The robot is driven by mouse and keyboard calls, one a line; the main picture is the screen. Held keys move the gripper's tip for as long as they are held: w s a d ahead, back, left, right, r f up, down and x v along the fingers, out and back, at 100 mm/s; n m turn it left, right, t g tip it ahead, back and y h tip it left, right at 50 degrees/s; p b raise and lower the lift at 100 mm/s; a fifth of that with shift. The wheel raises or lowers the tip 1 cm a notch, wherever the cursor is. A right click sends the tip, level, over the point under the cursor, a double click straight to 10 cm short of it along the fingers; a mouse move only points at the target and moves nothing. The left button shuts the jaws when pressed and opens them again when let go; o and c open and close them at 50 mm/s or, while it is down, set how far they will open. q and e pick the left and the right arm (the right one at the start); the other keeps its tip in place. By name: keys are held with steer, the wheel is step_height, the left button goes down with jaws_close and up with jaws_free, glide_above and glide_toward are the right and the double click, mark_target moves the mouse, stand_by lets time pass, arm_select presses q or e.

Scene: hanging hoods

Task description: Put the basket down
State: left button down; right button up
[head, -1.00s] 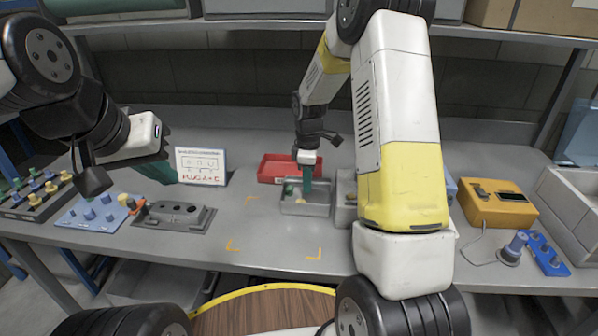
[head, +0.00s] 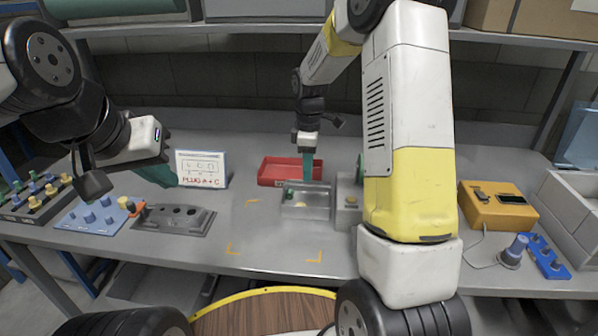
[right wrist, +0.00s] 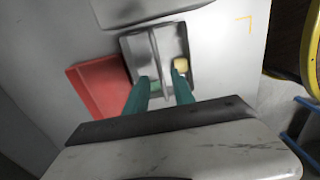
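The grey metal basket (head: 318,214) stands on the bench, with a divider along its middle. It holds a small green piece (head: 289,190) and a small yellowish piece (head: 301,204). My right gripper (head: 308,180) points down over the basket's back part. In the right wrist view its teal fingers (right wrist: 162,86) are apart with no object clamped between them; the basket (right wrist: 152,36) shows beyond them, its divider lying between the fingers. My left gripper (head: 158,174) hangs at the left over the bench, away from the basket; its finger gap is hidden.
A red bin (head: 268,180) stands behind the basket, and a grey box with a yellow button (head: 348,215) stands close at its right. A white sign (head: 201,170) and a grey socket block (head: 172,219) stand at left.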

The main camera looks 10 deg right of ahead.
steer(key=s+r+m+t, duration=0.2)
steer(key=s+r+m, duration=0.3)
steer(key=r, duration=0.8)
steer(key=s+r+m+t+y, duration=0.1)
steer(key=s+m, duration=0.3)
steer(key=s, duration=0.6)
steer(key=s+r+m+t+y, duration=0.1)
steer(key=s+r+m+t, duration=0.2)
steer(key=s, duration=0.7)
steer(key=shift+s+a+r+m, duration=0.3)
steer(key=shift+r+m, duration=0.35)
steer(key=shift+m, duration=0.45)
